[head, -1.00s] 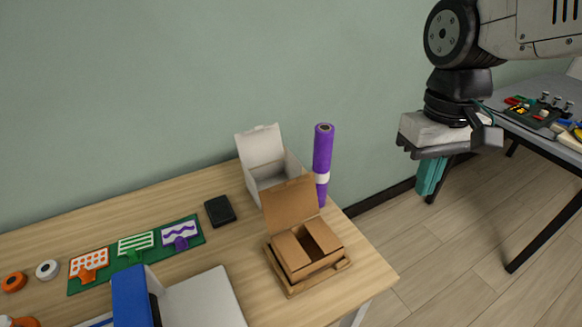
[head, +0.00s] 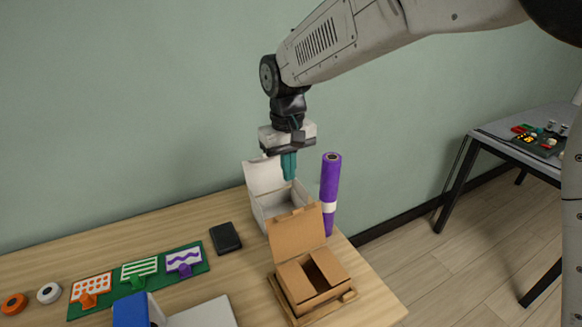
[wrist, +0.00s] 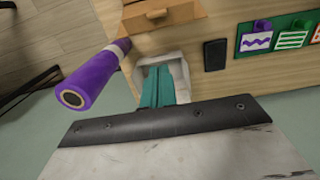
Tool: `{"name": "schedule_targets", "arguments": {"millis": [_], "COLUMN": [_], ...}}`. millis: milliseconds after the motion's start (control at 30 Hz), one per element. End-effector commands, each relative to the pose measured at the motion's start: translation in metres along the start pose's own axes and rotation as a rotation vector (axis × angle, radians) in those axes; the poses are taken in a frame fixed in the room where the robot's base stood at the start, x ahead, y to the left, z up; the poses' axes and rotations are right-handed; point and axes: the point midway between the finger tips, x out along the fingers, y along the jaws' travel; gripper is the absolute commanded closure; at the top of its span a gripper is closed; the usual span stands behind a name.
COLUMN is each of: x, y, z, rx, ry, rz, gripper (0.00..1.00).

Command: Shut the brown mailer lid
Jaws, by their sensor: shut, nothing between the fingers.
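The brown mailer (head: 312,280) stands near the right end of the wooden table. Its lid (head: 297,231) stands up open at the back, and the two inner flaps lie partly over the opening with a dark gap between them. In the wrist view part of the brown mailer (wrist: 160,17) shows at the top edge. My gripper (head: 289,178) points down, shut and empty, above and behind the brown lid, over the white box. Its teal fingers (wrist: 163,92) show in the wrist view in front of the white box.
An open white box (head: 276,202) stands behind the brown mailer. A purple roll (head: 331,193) stands upright just right of it. A black wallet-like item (head: 225,238) and a green mat (head: 133,288) with stamps lie to the left. A grey side table (head: 536,143) stands at far right.

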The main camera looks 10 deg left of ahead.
Motion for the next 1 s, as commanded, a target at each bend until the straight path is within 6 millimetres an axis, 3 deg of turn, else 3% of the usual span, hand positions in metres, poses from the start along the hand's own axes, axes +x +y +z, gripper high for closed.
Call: {"name": "schedule_targets", "arguments": {"millis": [300, 600, 1000], "x": [0.069, 0.053, 0.052], "y": [0.000, 0.000, 0.000], "z": [0.001, 0.035, 0.038], "rx": [0.000, -0.001, 0.000], "ry": [-0.004, -0.001, -0.001], "rz": [0.000, 0.000, 0.000], "gripper": [1.00, 1.00, 1.00]}}
